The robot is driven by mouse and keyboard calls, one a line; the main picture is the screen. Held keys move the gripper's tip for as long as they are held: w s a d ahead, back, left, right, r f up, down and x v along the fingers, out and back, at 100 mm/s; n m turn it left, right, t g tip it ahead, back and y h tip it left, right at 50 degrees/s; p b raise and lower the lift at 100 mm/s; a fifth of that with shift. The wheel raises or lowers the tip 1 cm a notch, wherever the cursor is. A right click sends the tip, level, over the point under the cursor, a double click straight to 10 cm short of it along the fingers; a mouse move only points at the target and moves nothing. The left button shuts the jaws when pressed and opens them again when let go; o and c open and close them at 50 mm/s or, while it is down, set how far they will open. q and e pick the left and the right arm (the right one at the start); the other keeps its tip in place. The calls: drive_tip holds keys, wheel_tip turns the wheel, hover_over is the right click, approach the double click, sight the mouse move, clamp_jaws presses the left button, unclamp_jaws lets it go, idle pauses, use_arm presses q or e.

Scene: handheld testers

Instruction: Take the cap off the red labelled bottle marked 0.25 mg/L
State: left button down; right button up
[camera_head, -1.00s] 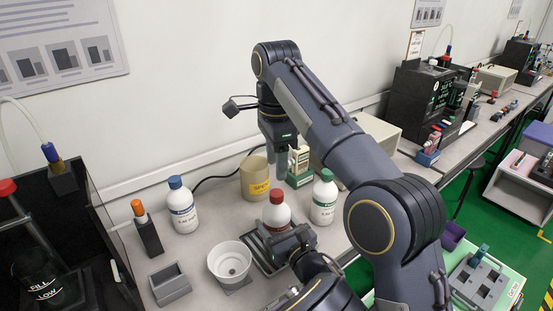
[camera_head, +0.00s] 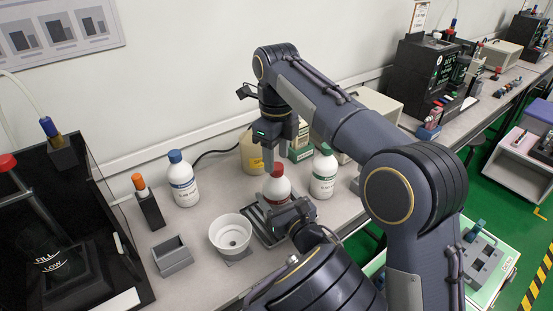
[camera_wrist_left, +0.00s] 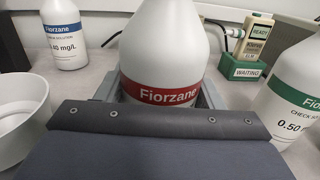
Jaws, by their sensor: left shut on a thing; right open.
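The red-labelled bottle (camera_head: 279,190) is white with a red cap (camera_head: 276,170) and stands upright in a grey tray (camera_head: 257,229). In the left wrist view its label (camera_wrist_left: 168,95) reads "Fiorzane"; the concentration line is hidden behind my gripper. My left gripper (camera_head: 292,212) is shut on this bottle from the front, low on its body. My right gripper (camera_head: 275,150) points down, open, with its fingers at the red cap. One finger overlaps the cap in the picture; I cannot tell whether it touches.
A blue-capped bottle (camera_head: 183,181) stands left and a green-capped bottle (camera_head: 323,175) close on the right. A white bowl (camera_head: 231,233), a grey block holder (camera_head: 172,255) and an orange-topped item (camera_head: 147,203) are nearby. A beige container (camera_head: 252,155) stands behind.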

drive_tip(key=shift+f, duration=1.15)
